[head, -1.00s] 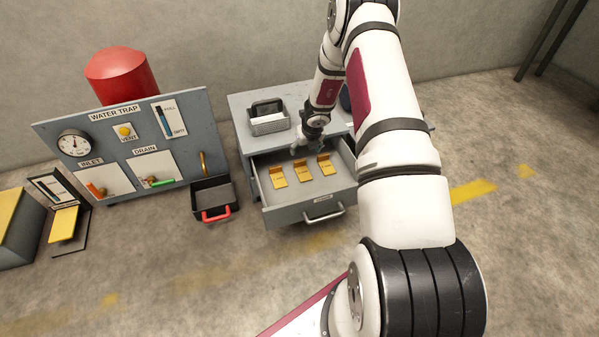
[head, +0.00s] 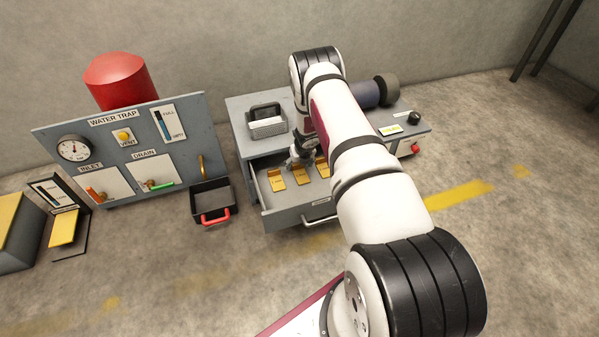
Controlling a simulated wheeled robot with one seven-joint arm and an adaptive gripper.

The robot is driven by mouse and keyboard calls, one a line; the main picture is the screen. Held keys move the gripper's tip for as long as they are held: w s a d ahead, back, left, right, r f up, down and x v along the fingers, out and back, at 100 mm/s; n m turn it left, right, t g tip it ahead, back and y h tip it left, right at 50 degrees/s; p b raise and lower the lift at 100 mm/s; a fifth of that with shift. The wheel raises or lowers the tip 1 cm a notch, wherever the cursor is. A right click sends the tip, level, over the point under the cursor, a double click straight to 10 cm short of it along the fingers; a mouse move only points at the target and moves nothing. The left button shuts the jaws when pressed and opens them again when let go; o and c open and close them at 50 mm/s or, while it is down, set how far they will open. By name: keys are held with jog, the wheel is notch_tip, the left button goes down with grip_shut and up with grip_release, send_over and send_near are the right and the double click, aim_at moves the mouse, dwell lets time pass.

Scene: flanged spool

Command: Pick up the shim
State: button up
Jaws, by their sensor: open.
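Three yellow shims lie in a row in the open grey drawer (head: 283,216): a left shim (head: 277,181), a middle shim (head: 300,176) and a right shim (head: 322,168). Each has a raised tab at its back edge. The right shim is partly hidden by my arm. The labels on them are too small to read. My gripper (head: 297,162) is open, at the back of the drawer near the middle shim's tab. I cannot tell whether it touches the shim.
A black bin (head: 212,196) with a red handle stands on the floor to the left, before the water trap panel (head: 120,133). Floor in front is clear.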

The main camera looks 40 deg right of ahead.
jog(key=shift+w+f, duration=0.1)
jog(key=c, duration=1.4)
